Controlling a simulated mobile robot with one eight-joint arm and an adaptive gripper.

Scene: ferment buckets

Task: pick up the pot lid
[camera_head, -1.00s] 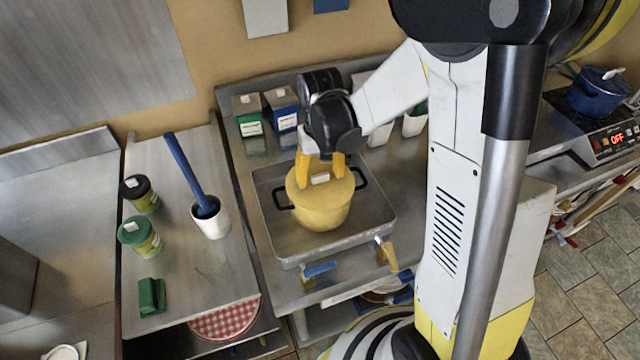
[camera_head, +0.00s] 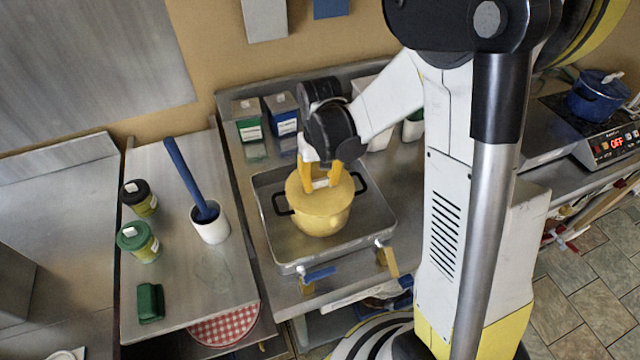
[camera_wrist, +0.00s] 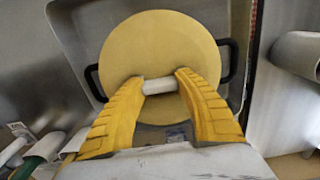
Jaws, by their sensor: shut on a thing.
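The pot lid (camera_head: 320,197) is a round yellow disc with a pale handle (camera_wrist: 159,86) across its middle. It sits on the yellow pot (camera_head: 319,223), which stands in a shallow metal tray (camera_head: 285,262). My gripper (camera_head: 320,183) reaches down over the lid from behind. In the wrist view its two yellow fingers (camera_wrist: 160,87) are at either end of the pale handle, shut on it. The lid looks level and resting on the pot; I see no clear gap below it. The pot's dark side handles (camera_wrist: 233,60) show at both sides.
Green (camera_head: 248,127) and blue (camera_head: 283,120) boxes stand behind the tray. A white cup (camera_head: 210,226) with a blue tool, green-and-black jars and a green block (camera_head: 150,303) are on the left counter. A blue pot (camera_head: 598,97) stands on the hob at right.

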